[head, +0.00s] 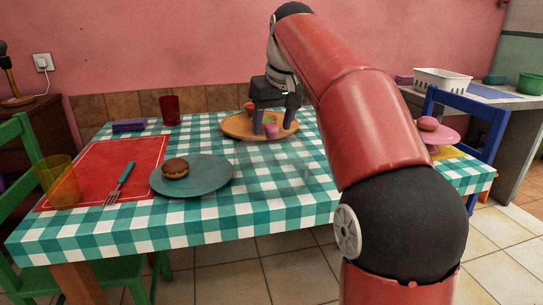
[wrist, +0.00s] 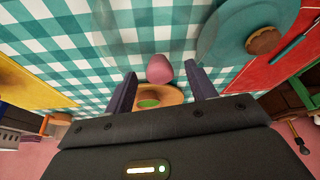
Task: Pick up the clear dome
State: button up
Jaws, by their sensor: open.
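The clear dome (head: 287,172) is hard to make out. It shows as a faint, dulled round patch on the checked cloth, right of the teal plate (head: 219,187). A similar faint patch (wrist: 122,28) shows in the wrist view, but its outline is unclear. My gripper (head: 272,128) is open, pointing down over the round wooden board behind the dome patch. In the wrist view my gripper (wrist: 160,80) has a pink cup-like thing (wrist: 159,68) in line with the gap between its fingers. I cannot tell whether they touch it.
The wooden board (head: 236,127) carries small cups. The teal plate holds a brown bun (head: 175,167). A fork (head: 120,184) and amber glass (head: 59,183) are on the red mat (head: 85,172). A red glass (head: 169,110) stands behind. A pink cake stand (head: 441,137) is at right.

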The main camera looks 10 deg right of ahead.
jog(key=shift+f, duration=0.1)
grip_shut()
dwell(0.3)
